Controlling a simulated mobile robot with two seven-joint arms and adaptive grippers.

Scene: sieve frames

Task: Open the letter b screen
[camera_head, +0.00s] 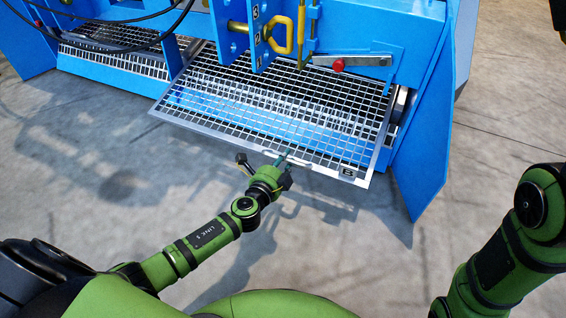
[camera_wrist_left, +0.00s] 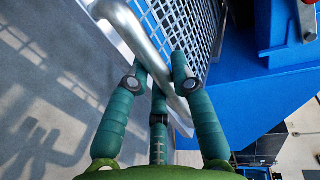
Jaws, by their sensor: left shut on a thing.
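The letter b screen (camera_head: 290,105) is a metal grid in a grey frame, carrying a dark "B" label at the right of its front edge. It slopes out from the blue machine, its front edge projecting over the floor. My left gripper (camera_head: 284,161) is at the middle of that front edge. In the left wrist view, my left gripper's green fingers (camera_wrist_left: 160,85) are closed around the screen's silver bar handle (camera_wrist_left: 135,35). Part of the grid (camera_wrist_left: 190,30) shows behind the handle. My right gripper is not in view; only part of my right arm shows.
A second grid screen (camera_head: 105,50) sits to the left on the blue machine (camera_head: 425,110). A yellow handle (camera_head: 280,35) and a grey lever with a red knob (camera_head: 338,65) are above the B screen. The grey floor (camera_head: 120,190) in front is clear.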

